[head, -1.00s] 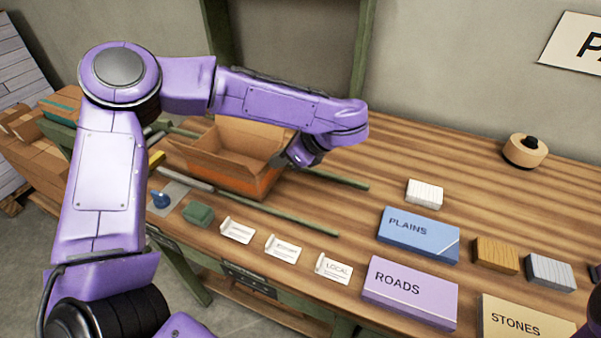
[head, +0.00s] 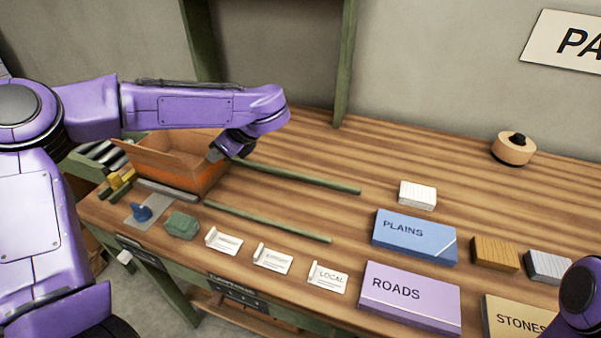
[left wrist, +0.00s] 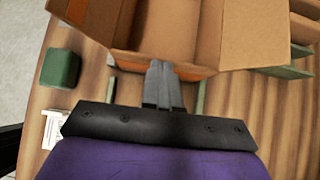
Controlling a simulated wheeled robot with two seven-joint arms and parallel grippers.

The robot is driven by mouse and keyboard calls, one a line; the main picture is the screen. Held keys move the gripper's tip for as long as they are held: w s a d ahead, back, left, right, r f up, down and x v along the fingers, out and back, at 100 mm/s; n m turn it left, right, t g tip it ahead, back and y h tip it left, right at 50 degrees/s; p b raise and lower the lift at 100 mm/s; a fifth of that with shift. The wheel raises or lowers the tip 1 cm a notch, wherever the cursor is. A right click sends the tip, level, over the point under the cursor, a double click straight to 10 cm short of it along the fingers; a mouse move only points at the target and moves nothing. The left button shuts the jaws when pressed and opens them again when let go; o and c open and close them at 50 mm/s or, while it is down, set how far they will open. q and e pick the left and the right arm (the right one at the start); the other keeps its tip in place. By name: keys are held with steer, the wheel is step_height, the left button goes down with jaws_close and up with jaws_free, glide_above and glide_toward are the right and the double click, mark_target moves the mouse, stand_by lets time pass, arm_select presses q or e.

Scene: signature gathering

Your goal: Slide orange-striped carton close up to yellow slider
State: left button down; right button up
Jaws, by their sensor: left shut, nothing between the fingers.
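The open cardboard carton with an orange stripe (head: 182,178) stands on the left end of the bench, flaps up. The yellow slider (head: 118,181) is just left of the carton, close to it; I cannot tell whether they touch. My left gripper (head: 217,153) is shut and empty at the carton's right end. In the left wrist view its closed fingers (left wrist: 162,84) meet the carton's near wall (left wrist: 125,60), where the orange band shows. They look to be against or very near it. My right gripper is out of view.
Two green rails (head: 270,221) run right from the carton. A blue stamp (head: 141,212) on a grey pad, a green block (head: 181,225) and several white cards (head: 272,258) lie in front. Labelled boxes such as PLAINS (head: 414,238) fill the right. The back of the bench is mostly clear.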

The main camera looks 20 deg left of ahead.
arm_select(q)
steer(key=d, duration=0.1)
steer(key=d+b, duration=0.1)
steer(key=shift+w+d+f+b, duration=0.15)
steer(key=shift+d+f+b, duration=0.15)
steer(key=shift+d, duration=0.05)
steer(key=s+p+v, duration=0.1)
steer(key=p+v, duration=0.2)
steer(key=v, duration=0.8)
steer(key=shift+w+d, duration=0.3)
steer(key=shift+w, duration=0.15)
